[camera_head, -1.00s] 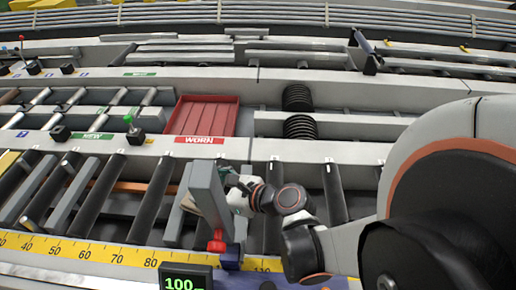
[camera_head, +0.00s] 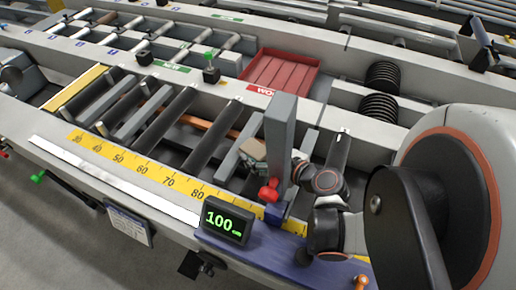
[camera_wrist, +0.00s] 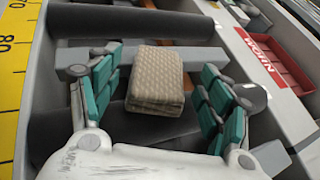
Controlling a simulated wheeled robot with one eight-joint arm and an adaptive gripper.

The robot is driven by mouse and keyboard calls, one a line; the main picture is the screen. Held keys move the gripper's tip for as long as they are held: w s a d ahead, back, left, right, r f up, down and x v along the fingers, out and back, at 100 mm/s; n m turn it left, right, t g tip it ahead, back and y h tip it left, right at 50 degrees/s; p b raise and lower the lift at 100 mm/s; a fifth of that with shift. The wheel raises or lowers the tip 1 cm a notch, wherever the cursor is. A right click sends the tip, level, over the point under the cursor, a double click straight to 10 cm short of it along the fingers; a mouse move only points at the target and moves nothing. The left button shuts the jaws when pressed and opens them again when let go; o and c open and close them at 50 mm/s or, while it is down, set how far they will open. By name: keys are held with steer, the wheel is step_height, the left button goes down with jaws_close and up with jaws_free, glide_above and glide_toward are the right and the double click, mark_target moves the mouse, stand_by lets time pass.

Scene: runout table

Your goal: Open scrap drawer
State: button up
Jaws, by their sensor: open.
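No part is clearly recognisable as the scrap drawer; its label and handle cannot be made out. My gripper (camera_wrist: 160,70) is open in the wrist view, its teal-padded fingers spread on either side of a beige quilted block (camera_wrist: 156,82). The block sits over the dark rollers, and it also shows in the head view (camera_head: 253,150). In the head view a grey upright post partly hides my gripper. A red tray marked WORN (camera_head: 281,68) lies behind the rollers.
A grey post (camera_head: 279,135) with a red knob (camera_head: 269,190) stands close to my gripper. A display reading 100 (camera_head: 228,221) stands at the front edge beside a yellow ruler (camera_head: 150,172). Below the front edge are a sign (camera_head: 129,222) and a green-tipped lever (camera_head: 38,176).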

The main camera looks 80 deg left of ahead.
mark_target(259, 151)
steer(key=b+x, duration=0.1)
steer(key=x, duration=0.2)
steer(key=shift+f, duration=0.1)
steer(key=c, duration=1.2)
